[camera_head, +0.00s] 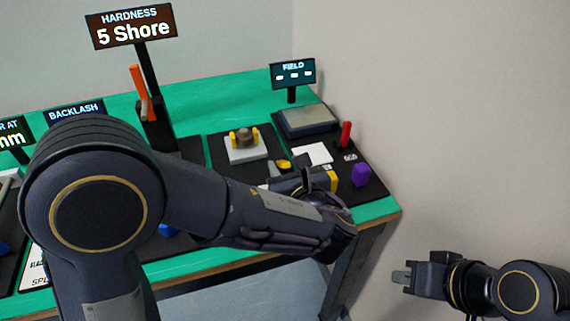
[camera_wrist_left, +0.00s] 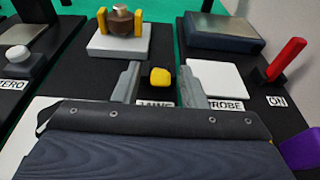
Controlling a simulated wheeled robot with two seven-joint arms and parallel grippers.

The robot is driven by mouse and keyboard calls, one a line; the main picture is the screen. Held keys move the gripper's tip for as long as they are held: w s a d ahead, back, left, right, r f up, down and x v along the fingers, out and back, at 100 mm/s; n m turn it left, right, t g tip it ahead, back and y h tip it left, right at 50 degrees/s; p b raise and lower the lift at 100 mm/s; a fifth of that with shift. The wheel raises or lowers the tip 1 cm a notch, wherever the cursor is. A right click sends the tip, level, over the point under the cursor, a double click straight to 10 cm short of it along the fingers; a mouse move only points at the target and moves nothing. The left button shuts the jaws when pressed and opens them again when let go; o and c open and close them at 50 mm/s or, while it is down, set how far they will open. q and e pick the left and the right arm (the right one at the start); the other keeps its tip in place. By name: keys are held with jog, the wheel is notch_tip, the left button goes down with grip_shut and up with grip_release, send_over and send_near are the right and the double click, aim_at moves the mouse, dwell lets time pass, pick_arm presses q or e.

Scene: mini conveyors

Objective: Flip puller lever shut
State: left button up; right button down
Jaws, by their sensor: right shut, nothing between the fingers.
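A grey block (camera_head: 245,155) carries a brown round part between two yellow jaws (camera_head: 232,140); it also shows in the left wrist view (camera_wrist_left: 118,45). A short yellow piece (camera_head: 283,164) lies in front of it. A red lever (camera_head: 346,134) stands tilted at the right, by an ON label in the left wrist view (camera_wrist_left: 287,58). I cannot tell which is the puller lever. My left gripper (camera_wrist_left: 160,72) is open, the yellow piece (camera_wrist_left: 160,79) showing between its fingers; contact is unclear. My right gripper (camera_head: 400,277) is shut and empty, off the table at lower right.
A white pad (camera_head: 313,153), a purple block (camera_head: 360,175) and a grey-topped box (camera_head: 307,121) stand near the left gripper. An orange lever (camera_head: 139,85) rises by the hardness sign (camera_head: 131,25). My left arm hides the table's middle front.

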pick_arm(q)
jog(key=v, duration=0.7)
dwell(0.4)
